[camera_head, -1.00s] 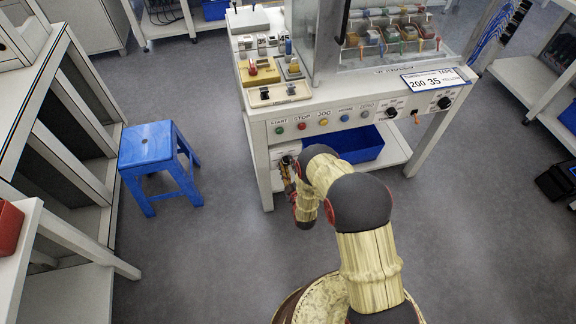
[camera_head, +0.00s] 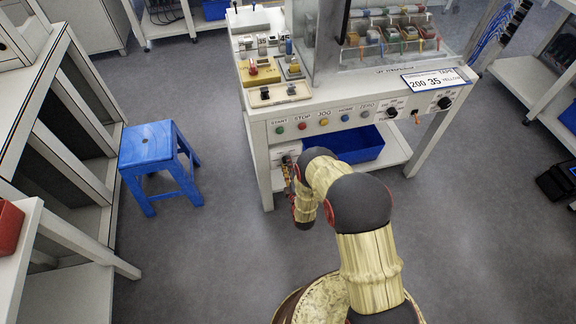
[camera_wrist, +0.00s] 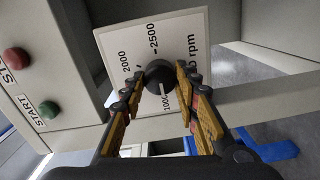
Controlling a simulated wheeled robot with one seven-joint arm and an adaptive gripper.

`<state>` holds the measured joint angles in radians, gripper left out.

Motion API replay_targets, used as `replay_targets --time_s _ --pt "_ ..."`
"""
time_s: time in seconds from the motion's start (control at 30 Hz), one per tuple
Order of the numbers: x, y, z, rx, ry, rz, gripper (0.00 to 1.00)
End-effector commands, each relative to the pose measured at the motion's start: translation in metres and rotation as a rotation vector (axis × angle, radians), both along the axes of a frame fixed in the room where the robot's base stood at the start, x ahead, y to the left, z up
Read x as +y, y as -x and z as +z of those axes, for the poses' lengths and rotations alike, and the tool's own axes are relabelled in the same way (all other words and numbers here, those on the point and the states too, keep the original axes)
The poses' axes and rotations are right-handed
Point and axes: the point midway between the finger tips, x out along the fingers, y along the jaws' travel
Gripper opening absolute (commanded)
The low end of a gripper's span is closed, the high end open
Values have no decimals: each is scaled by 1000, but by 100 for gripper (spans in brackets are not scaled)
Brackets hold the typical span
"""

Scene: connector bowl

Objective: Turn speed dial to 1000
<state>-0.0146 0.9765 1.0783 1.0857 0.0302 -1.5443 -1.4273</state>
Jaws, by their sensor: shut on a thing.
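The speed dial (camera_wrist: 159,73) is a round black knob on a white plate (camera_wrist: 112,41) marked 1000, 2000, 2500 and rpm. A pale pointer line on its face points down in the wrist view, toward the 1000 mark. My gripper (camera_wrist: 160,72) has a yellow-and-black finger on each side of the knob and is shut on it. The fingers cover some of the plate's markings. In the head view my gripper (camera_head: 287,172) is at the machine's front left, below the button row, and the dial cannot be made out there.
A green START button (camera_wrist: 49,109) and a red STOP button (camera_wrist: 17,58) lie left of the dial in the wrist view. A blue bin (camera_head: 362,150) sits on the lower shelf. A blue stool (camera_head: 148,145) stands to the left, with clear floor around it.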

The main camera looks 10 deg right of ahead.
Motion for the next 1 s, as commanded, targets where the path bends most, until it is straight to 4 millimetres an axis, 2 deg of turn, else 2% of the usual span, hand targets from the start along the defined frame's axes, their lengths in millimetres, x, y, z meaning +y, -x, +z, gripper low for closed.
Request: replay_targets --time_s 0.33,0.37,0.4,0.67,1.0 --pt "1 1 -1 3 3 1 5" --pt "1 1 -1 4 2 2 32" --pt "1 1 -1 4 2 2 34" --pt "0 0 -1 2 2 1 49" --pt "0 2 -1 1 1 0 49"
